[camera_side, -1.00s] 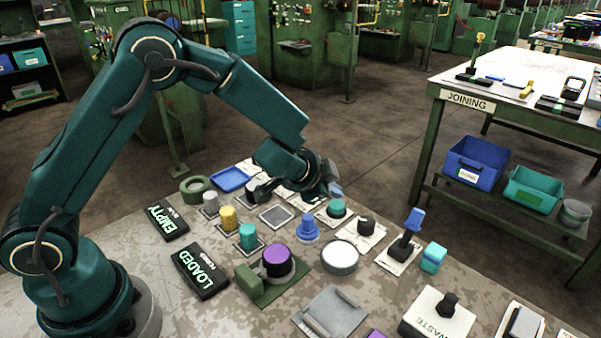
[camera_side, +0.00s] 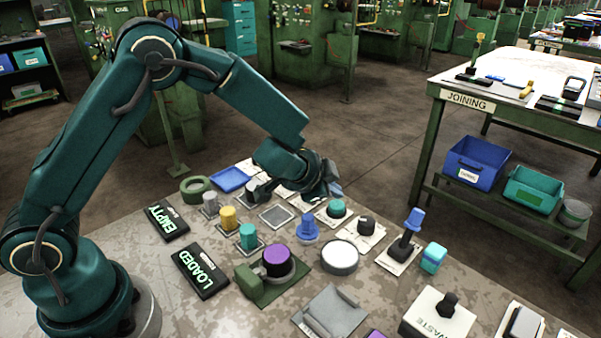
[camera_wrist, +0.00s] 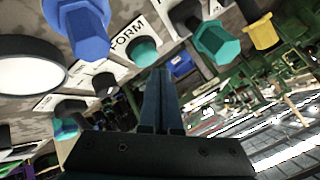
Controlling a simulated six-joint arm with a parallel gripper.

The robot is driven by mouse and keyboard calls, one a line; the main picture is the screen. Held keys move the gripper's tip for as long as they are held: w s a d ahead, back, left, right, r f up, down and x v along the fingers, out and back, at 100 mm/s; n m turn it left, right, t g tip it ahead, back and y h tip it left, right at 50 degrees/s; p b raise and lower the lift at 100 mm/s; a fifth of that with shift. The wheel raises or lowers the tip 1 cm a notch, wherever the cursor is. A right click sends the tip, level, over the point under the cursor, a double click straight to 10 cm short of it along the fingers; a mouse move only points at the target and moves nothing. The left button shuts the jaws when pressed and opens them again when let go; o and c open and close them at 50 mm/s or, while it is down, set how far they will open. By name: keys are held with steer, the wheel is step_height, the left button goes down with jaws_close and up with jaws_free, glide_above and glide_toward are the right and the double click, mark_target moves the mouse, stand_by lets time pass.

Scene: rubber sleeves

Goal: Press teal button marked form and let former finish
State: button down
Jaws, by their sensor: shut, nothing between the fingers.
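The teal button (camera_side: 337,207) stands on a white plate on the bench, right of the blue flanged part. In the wrist view the teal button (camera_wrist: 144,50) sits beside the printed word FORM (camera_wrist: 128,35). My gripper (camera_side: 334,191) is low over the bench, just behind and above the button in the side view. In the wrist view my gripper (camera_wrist: 158,72) is shut and empty, its tips close to the button's edge. I cannot tell whether they touch it. I cannot clearly identify the former.
A blue flanged part (camera_side: 308,229), a white round disc (camera_side: 340,258), a black knob (camera_side: 366,225) and a blue-handled lever (camera_side: 413,222) stand close around the button. A purple-topped part (camera_side: 278,261) sits on a green fixture. Teal and yellow parts stand to the left.

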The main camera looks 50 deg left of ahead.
stand_by(0.7)
steer(key=shift+f, duration=0.45)
